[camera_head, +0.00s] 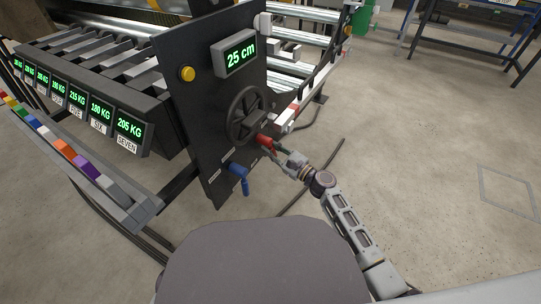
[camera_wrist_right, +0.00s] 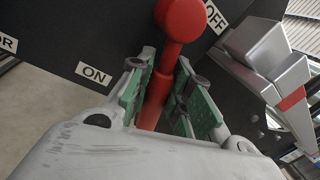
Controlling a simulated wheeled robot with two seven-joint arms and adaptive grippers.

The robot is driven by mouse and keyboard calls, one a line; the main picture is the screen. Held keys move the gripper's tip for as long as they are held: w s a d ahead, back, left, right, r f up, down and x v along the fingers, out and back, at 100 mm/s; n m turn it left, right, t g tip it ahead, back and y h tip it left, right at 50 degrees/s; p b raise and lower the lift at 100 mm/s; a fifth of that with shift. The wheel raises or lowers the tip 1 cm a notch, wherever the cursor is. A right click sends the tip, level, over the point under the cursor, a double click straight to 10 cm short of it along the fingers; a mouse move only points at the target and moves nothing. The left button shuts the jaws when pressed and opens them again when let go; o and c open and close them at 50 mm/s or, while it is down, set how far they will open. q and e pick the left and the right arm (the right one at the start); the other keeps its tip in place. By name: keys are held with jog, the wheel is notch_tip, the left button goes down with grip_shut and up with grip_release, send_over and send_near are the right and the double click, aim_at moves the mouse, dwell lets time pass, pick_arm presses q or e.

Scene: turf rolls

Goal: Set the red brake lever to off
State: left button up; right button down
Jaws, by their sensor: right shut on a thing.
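The red brake lever (camera_head: 264,141) is on the dark control panel, below the handwheel. My right gripper (camera_head: 279,148) reaches it from the lower right. In the right wrist view the green-padded fingers (camera_wrist_right: 160,100) are closed around the shaft of the red lever (camera_wrist_right: 181,20). The lever's rounded red part is at the top of that view, close beside the OFF label (camera_wrist_right: 215,17). The ON label (camera_wrist_right: 93,73) is farther off to the left. My left gripper is not in view.
A blue lever (camera_head: 240,176) sticks out of the panel at lower left. The black handwheel (camera_head: 246,113) is just above the red lever. A display (camera_head: 239,57) reads 25 cm, with a yellow button (camera_head: 187,73) to its left. Open floor lies to the right.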

jog(key=shift+w+d+n+b, duration=0.3)
jog(key=shift+n+b, duration=0.6)
jog(key=shift+b, duration=0.25)
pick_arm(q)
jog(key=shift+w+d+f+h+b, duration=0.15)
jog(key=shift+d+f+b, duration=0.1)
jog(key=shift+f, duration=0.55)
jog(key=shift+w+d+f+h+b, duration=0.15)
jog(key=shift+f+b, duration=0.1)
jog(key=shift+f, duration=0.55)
pick_arm(e)
jog(key=shift+w+r+n+y, duration=0.15)
jog(key=shift+r+n+y, duration=0.15)
jog(key=shift+n, duration=0.2)
jog(key=shift+d, duration=0.1)
jog(key=c, duration=1.3)
grip_release()
jog(key=v, duration=1.2)
